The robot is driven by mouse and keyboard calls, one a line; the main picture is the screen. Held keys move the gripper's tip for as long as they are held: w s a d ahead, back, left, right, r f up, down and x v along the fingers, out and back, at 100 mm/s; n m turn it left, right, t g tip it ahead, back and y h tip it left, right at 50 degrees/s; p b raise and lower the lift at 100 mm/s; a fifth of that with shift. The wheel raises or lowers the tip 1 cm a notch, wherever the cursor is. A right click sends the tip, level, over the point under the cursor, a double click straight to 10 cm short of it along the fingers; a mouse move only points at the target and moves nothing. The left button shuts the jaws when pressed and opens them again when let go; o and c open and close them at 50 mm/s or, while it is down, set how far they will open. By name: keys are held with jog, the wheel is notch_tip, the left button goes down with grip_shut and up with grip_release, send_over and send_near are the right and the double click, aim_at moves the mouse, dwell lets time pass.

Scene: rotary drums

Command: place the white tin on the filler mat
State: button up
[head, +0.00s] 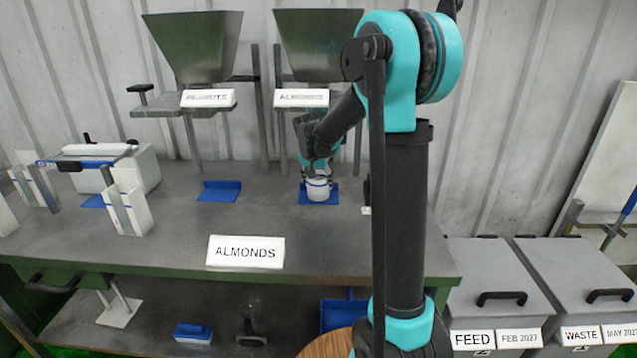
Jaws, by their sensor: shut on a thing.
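The white tin (318,191) with a blue band stands upright at the blue mat (329,199) below the hopper labelled ALMONDS. My gripper (318,178) is above the tin and shut on its upper part. The fingers are small and partly merge with the tin's top. I cannot tell whether the tin's base touches the mat. Another blue mat (219,191) below the hopper labelled PEANUTS is empty.
Two green-grey hoppers (316,40) stand above the bench (190,235). A white ALMONDS sign (245,252) is at the front edge. White containers (127,210) stand at the left. Grey FEED (495,270) and WASTE (580,265) bins are at the right. The bench centre is clear.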

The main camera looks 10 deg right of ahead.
jog(key=shift+f, duration=0.1)
jog(key=o, duration=1.2)
jog(key=shift+s+r, duration=0.15)
jog(key=shift+r, duration=0.3)
jog(key=s+a, duration=0.1)
jog(key=s, duration=0.2)
jog(key=s+a, duration=0.2)
jog(key=s, duration=0.2)
jog(key=s+a, duration=0.2)
jog(key=s, duration=0.2)
jog(key=shift+a+r, duration=0.2)
jog(key=shift+a, duration=0.05)
